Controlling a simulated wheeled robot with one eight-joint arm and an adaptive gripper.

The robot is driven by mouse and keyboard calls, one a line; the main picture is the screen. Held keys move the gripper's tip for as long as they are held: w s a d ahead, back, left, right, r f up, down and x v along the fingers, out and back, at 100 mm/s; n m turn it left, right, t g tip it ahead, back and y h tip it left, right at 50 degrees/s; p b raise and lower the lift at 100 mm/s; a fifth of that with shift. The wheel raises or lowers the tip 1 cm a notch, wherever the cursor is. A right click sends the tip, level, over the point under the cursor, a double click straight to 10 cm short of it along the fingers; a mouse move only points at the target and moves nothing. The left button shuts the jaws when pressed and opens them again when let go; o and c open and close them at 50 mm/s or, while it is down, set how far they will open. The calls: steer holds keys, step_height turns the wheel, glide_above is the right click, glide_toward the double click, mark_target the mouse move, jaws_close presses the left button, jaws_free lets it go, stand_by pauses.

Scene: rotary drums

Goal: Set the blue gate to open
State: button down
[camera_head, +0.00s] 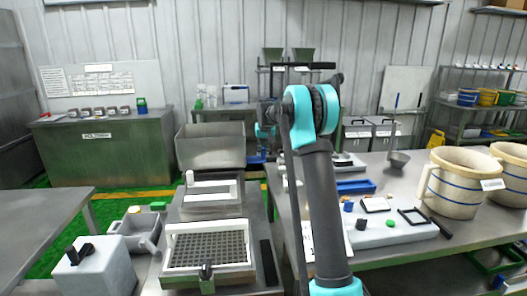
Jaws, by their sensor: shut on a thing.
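My arm rises through the middle of the view, and its turquoise joint covers part of the rear stand. My gripper (268,112) is a small dark shape beyond this joint, above a turquoise wrist part, and is mostly hidden. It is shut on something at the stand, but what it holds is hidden. A small blue part (257,158) shows low on the stand; I cannot tell whether it is the blue gate. Two grey-green hoppers (272,55) (303,55) top the stand, with small white labels and a dark bar below them. The gate's position cannot be made out.
A steel bin (210,147) stands left of the stand. A white-framed grate (208,250) and a grey box with a black knob (93,268) are in front. The right table holds a grey board (380,231), a ladle (398,160) and large cream buckets (455,182).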

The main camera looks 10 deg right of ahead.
steer(key=d, duration=0.6)
steer(key=shift+d, duration=0.2)
steer(key=c, duration=1.4)
jaws_free()
steer(key=shift+d, duration=0.15)
steer(key=v, duration=1.2)
